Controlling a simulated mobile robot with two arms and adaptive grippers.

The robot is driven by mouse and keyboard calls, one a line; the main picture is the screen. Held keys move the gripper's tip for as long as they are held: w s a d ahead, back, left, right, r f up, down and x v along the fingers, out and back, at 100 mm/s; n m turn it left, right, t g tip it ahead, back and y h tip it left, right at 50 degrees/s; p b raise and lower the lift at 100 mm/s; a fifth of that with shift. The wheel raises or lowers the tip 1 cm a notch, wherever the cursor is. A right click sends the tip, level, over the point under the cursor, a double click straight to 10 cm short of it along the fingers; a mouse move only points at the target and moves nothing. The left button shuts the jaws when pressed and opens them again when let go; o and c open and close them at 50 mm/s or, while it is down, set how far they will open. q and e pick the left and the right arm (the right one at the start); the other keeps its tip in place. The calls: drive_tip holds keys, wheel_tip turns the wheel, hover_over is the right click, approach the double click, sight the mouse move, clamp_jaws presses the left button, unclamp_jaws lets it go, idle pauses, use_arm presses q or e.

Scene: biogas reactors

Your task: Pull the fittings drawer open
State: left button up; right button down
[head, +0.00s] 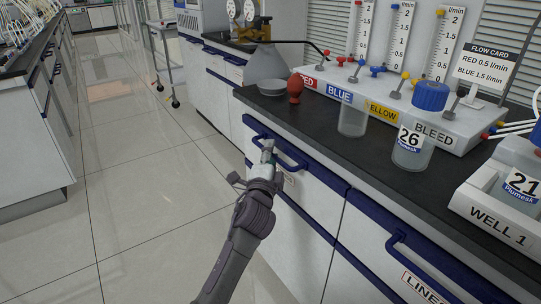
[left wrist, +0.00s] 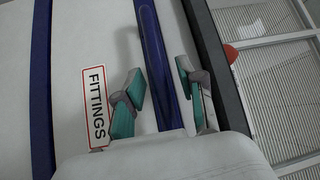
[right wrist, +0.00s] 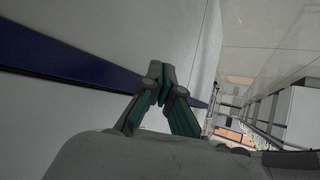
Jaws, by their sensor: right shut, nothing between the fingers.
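The fittings drawer (head: 318,204) is a white front with a blue top edge, and it looks shut in the bench. Its blue bar handle (head: 290,163) also runs down the left wrist view (left wrist: 159,62). The FITTINGS label (left wrist: 95,106) lies left of the handle there. My left gripper (head: 267,148) is at the handle; in the left wrist view its fingers (left wrist: 160,82) are apart, one on each side of the bar, with gaps showing. My right gripper (right wrist: 161,84) is shut and empty in front of white cabinet fronts; it is not in the head view.
The dark worktop (head: 377,178) above carries a red bulb (head: 295,88), a glass flask (head: 265,66), the blue-capped bottle 26 (head: 414,130) and a WELL 1 tray (head: 487,216). Another drawer with a blue handle (head: 420,262) is at the right. The tiled floor (head: 140,190) at the left is clear.

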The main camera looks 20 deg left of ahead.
use_arm(q)
clamp_jaws()
drive_tip(key=shift+a, duration=0.1)
idle(0.5)
